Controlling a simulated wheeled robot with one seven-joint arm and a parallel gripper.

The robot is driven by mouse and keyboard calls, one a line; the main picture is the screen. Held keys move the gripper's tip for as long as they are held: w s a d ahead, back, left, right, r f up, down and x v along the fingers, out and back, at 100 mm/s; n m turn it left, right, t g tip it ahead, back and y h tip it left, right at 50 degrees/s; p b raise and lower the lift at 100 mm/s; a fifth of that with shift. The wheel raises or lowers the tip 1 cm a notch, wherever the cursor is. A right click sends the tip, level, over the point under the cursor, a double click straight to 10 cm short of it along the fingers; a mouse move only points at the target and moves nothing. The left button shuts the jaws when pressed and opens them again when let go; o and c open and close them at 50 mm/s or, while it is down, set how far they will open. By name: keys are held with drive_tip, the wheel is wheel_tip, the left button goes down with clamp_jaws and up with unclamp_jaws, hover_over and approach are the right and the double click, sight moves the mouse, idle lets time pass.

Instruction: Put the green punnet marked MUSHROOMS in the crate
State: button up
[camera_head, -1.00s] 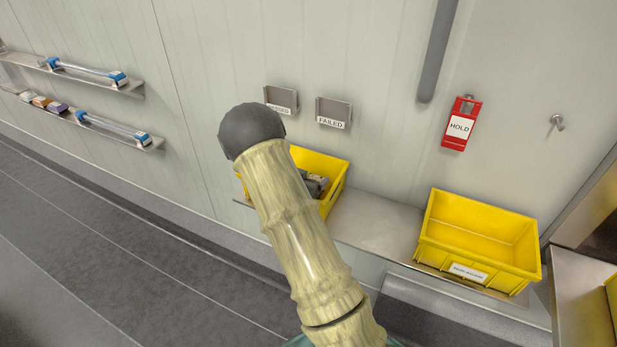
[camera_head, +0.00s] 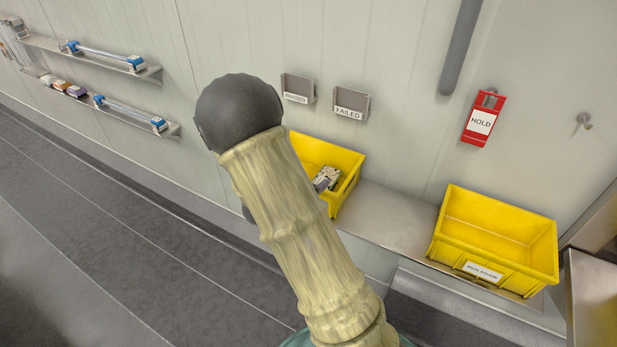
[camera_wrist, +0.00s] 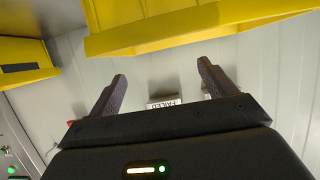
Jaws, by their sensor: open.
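No green punnet marked MUSHROOMS shows in either view. One yellow crate (camera_head: 345,165) stands on the ledge, partly hidden behind my arm, with a small grey and pale item (camera_head: 326,178) in it that I cannot identify. A second yellow crate (camera_head: 497,230), labelled RUN AGAIN, stands to the right and looks empty. In the wrist view my gripper (camera_wrist: 161,72) is open, with nothing seen between its two fingers. A yellow crate's edge (camera_wrist: 190,30) crosses the top of that view, apart from the fingers. In the head view I cannot make out the gripper.
Wall holders, one marked FAILED (camera_head: 350,104), hang above the ledge. A red HOLD holder (camera_head: 484,118) and a hook (camera_head: 581,122) are farther right. Bare metal ledge (camera_head: 395,220) lies between the crates. Wall shelves (camera_head: 95,58) at left hold small boxes and tubes.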

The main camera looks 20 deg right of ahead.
drive_tip(key=shift+w, duration=0.1)
idle(0.4)
drive_tip(key=s+a+r+n+g+y, duration=0.1)
drive_tip(key=s+a+r+n+y, duration=0.1)
drive_tip(key=s+a+n+y, duration=0.55)
drive_tip(key=s+a+r+n+g+y, duration=0.2)
drive_tip(key=s+n+g+y, duration=0.1)
drive_tip(key=s, duration=0.9)
drive_tip(key=shift+s+g, duration=0.2)
drive_tip(key=shift+g, duration=0.6)
drive_tip(key=shift+r, duration=0.2)
drive_tip(key=shift+w+p+v, duration=0.2)
drive_tip(key=shift+p+v, duration=0.75)
drive_tip(key=shift+p, duration=0.1)
